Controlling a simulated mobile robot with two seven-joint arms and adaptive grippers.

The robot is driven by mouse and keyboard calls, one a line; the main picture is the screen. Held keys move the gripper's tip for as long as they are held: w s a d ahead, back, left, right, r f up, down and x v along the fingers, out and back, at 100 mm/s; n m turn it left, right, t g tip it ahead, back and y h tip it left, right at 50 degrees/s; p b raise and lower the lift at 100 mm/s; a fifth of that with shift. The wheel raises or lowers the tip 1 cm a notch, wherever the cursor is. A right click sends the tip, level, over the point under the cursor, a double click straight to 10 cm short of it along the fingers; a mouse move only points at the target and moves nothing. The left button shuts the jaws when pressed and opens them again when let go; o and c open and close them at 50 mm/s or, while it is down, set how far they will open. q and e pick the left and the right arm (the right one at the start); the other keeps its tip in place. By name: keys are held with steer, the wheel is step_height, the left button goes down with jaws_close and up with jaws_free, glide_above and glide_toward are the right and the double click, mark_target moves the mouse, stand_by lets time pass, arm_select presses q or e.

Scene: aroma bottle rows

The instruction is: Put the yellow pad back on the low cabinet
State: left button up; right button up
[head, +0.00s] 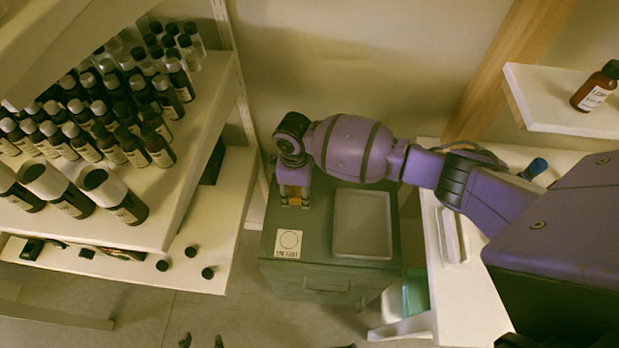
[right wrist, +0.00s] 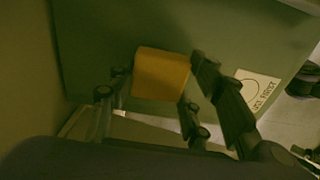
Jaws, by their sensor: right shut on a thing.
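The low cabinet (head: 312,231) is grey-green with a drawer handle on its front and stands in the middle of the head view. My right gripper (head: 294,202) points down over the far left part of its top and is shut on the yellow pad (head: 294,197). In the right wrist view the pad (right wrist: 161,75) sits between the fingers, over the green top. I cannot tell whether it touches the top. Only two dark fingertips of my left gripper (head: 202,341) show at the bottom edge, apart, with nothing seen between them.
A grey tray (head: 363,224) lies on the cabinet's right part, and a white label card (head: 289,243) at its front left. A shelf (head: 150,228) with many dark bottles stands to the left. A white table (head: 480,290) stands to the right, below a wall shelf with a brown bottle (head: 594,88).

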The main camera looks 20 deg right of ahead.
steer(key=shift+w+f, duration=0.1)
steer(key=shift+f, duration=0.15)
steer(key=shift+r, duration=0.1)
steer(key=shift+f, duration=0.25)
steer(key=o, duration=1.1)
steer(key=shift+r, duration=0.15)
